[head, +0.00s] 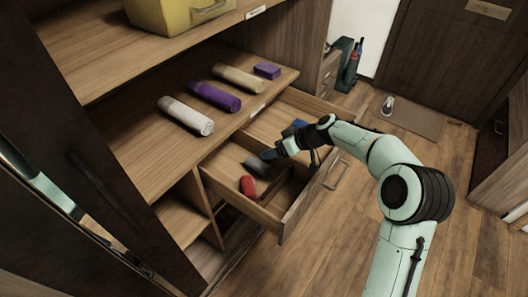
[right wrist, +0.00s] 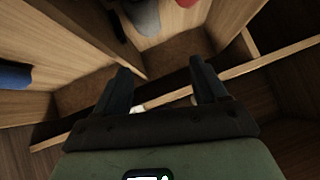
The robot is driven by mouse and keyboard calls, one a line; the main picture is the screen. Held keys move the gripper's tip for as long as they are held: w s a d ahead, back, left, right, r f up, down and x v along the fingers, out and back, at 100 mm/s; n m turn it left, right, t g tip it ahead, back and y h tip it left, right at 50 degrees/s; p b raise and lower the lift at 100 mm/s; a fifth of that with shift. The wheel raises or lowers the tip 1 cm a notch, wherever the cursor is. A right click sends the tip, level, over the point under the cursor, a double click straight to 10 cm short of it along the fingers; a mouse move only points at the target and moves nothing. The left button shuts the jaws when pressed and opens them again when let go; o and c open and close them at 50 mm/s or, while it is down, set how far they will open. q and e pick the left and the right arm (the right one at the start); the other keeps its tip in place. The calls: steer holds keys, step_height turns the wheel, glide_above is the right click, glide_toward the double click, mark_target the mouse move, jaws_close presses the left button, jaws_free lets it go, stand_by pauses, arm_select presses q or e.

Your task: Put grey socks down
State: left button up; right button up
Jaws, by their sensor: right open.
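The grey socks (head: 257,166) lie as a roll in the open drawer (head: 267,219), behind a red roll. They also show at the top of the right wrist view (right wrist: 143,15), beyond my fingertips and apart from them. My right gripper (head: 268,155) is over the drawer, close to the grey socks in the head view. In the right wrist view its two fingers (right wrist: 160,70) are spread with nothing between them. My left gripper is not in view.
A red roll (head: 248,186) and a blue item (head: 294,127) lie in the drawer, which has dividers. Floor at right is mostly clear.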

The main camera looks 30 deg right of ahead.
steer(key=v, duration=0.5)
steer(key=shift+a, duration=0.1)
stand_by(0.7)
